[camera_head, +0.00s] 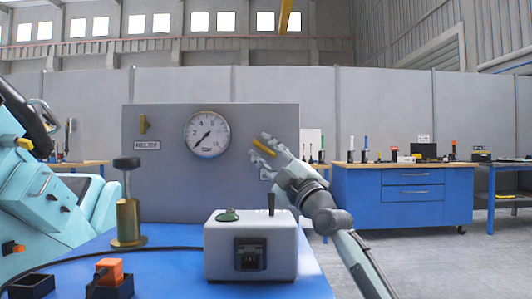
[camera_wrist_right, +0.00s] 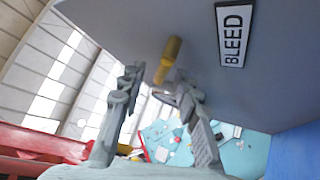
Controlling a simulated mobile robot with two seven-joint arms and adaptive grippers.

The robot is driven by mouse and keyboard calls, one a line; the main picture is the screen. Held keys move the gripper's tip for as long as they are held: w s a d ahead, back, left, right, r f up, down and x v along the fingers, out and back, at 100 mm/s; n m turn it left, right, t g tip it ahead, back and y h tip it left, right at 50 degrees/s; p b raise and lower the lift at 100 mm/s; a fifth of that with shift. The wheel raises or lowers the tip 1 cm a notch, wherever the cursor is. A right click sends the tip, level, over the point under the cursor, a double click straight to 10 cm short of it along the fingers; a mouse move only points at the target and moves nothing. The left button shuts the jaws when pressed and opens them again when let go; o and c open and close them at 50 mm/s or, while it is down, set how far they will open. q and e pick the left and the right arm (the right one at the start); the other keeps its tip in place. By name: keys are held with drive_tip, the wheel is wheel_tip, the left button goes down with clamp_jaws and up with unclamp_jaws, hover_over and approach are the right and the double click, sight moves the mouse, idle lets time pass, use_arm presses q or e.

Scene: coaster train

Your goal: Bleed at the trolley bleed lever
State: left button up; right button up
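The yellow bleed lever (camera_head: 263,147) sticks out from the right part of the grey panel (camera_head: 170,190). In the right wrist view the lever (camera_wrist_right: 167,60) shows beside a white BLEED label (camera_wrist_right: 234,34). My right gripper (camera_head: 266,143) is at the lever, its fingers spread. In the right wrist view the open fingers (camera_wrist_right: 158,82) stand on either side of the lever, with gaps showing. Contact cannot be told. A round gauge (camera_head: 207,134) on the panel has its needle pointing lower left. My left gripper is not in view.
A second yellow lever (camera_head: 143,122) is on the panel's left. A brass post with a black knob (camera_head: 128,220) and a white box with a black toggle (camera_head: 250,247) stand on the blue trolley top. A teal vehicle (camera_head: 40,200) is at left. Blue workbenches (camera_head: 400,195) stand behind at right.

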drive_tip(key=v, duration=1.2)
